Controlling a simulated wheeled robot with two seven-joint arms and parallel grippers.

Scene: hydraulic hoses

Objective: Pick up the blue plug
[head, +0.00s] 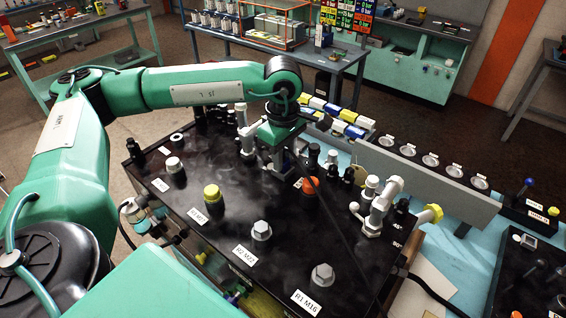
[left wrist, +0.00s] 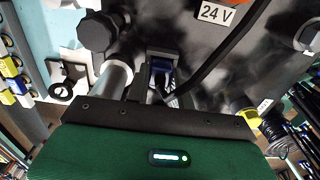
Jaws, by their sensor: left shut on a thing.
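My left gripper (head: 284,166) reaches down over the far middle of the black panel (head: 215,235), with its fingers pointing at the panel. In the left wrist view, the blue plug (left wrist: 160,76) shows between the gripper's fingers, which are shut on it. A black cable (left wrist: 205,62) runs up and to the right from the plug. The plug is close to the panel, near a "24 V" label (left wrist: 215,13). I cannot tell whether it touches a socket. In the head view the plug is mostly hidden by the gripper. My right gripper is not in view.
On the panel stand an orange cap (head: 310,187), a yellow cap (head: 212,193), grey hex caps (head: 261,230) and white pipe fittings (head: 380,200) near the gripper. The black cable crosses the panel's middle.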

